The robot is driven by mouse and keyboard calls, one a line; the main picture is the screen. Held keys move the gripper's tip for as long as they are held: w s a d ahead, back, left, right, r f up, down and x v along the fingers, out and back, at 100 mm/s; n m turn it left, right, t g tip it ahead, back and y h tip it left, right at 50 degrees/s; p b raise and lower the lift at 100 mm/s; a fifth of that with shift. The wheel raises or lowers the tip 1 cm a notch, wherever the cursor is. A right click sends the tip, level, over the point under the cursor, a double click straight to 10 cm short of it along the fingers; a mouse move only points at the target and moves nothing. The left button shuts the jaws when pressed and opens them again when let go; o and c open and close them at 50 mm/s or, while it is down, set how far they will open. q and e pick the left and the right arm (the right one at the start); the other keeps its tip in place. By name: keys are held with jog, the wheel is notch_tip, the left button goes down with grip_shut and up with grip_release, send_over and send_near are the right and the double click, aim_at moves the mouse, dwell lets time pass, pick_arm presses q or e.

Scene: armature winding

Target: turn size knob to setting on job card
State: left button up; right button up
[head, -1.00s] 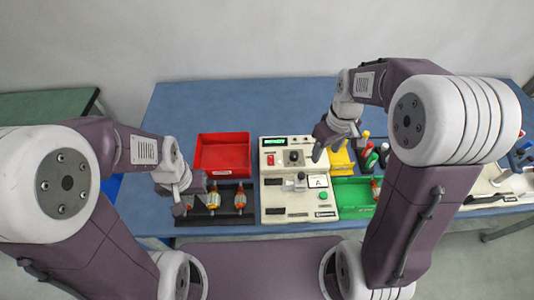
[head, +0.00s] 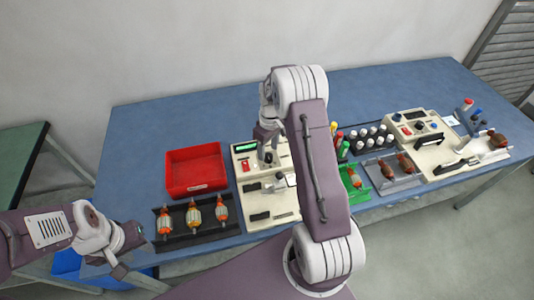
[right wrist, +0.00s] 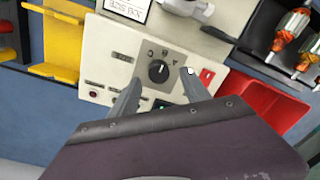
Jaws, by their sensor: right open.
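The black size knob (right wrist: 158,71) sits on the cream winding machine (head: 250,190), with letters printed around it. Its exact setting is too small to read surely. My right gripper (right wrist: 160,78) is open, its fingertips on either side of the knob in the picture; I cannot tell whether they touch it. In the head view the right gripper (head: 268,145) is over the machine's upper panel. The job card (right wrist: 127,7) is cut off at the top of the right wrist view, its letter out of frame. My left gripper (head: 122,264) hangs near the table's front left edge; its jaws are unclear.
A red bin (head: 194,170) and a black tray of several armatures (head: 192,238) are left of the machine. A red switch (right wrist: 207,75) is near the knob.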

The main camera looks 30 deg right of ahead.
aim_at(269, 156)
jog(key=shift+s+d+f, duration=0.1)
jog(key=shift+d+f, duration=0.05)
jog(key=shift+f, duration=1.35)
jog(key=shift+c, duration=0.8)
grip_shut()
jog(key=m+p, duration=0.1)
jog(key=m, duration=0.3)
jog(key=shift+m, duration=0.4)
jog(key=shift+m+p, duration=0.35)
jog(key=shift+m, duration=1.65)
